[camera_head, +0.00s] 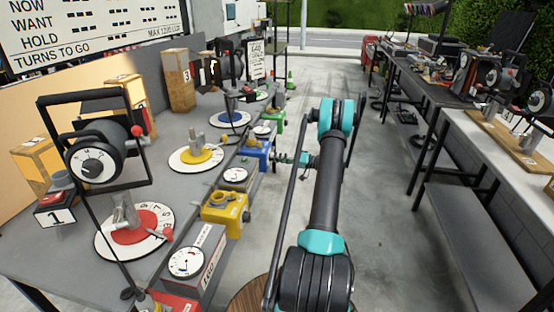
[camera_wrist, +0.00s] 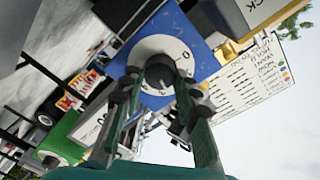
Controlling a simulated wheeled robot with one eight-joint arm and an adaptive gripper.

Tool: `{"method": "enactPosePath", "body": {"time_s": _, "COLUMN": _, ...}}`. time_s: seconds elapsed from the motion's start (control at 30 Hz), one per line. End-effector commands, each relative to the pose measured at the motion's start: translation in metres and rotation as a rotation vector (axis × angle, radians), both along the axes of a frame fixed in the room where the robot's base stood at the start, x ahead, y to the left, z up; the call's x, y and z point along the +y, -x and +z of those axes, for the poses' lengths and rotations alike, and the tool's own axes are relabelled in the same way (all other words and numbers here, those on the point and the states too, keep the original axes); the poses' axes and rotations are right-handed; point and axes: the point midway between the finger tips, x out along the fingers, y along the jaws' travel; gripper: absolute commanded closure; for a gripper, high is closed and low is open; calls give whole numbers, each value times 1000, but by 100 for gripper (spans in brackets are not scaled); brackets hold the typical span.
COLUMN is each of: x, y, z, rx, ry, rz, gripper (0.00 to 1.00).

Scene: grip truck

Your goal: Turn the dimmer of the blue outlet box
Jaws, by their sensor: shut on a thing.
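The blue outlet box (camera_head: 258,150) stands at the table's right edge in the head view. It fills the top middle of the wrist view (camera_wrist: 190,30), tilted in the picture. Its front has a white dial plate (camera_wrist: 147,50) with a dark round dimmer knob (camera_wrist: 160,72) in the middle. My gripper (camera_wrist: 161,82) has one finger on each side of the knob and is shut on it. In the head view my gripper (camera_head: 277,158) reaches left to the box's aisle side; the knob is hidden there.
A yellow box (camera_head: 222,218) and a green box (camera_head: 273,118) stand along the same table edge (camera_head: 75,262). A grey box (camera_head: 197,262) with a dial sits nearer. The concrete aisle is clear; a workbench (camera_head: 480,150) stands right. The green box (camera_wrist: 66,140) shows lower left in the wrist view.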

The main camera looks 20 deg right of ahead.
Motion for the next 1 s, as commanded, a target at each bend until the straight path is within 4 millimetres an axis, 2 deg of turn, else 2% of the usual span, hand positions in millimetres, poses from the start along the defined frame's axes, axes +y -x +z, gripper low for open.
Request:
{"method": "enactPosePath", "body": {"time_s": 0.5, "x": -1, "y": -1, "z": 0, "rx": 294, "ry": -169, "rz": -2, "gripper": 98}}
{"method": "enactPosePath", "body": {"time_s": 1.0, "x": -2, "y": -1, "z": 0, "rx": 354, "ry": -205, "rz": -3, "gripper": 98}}
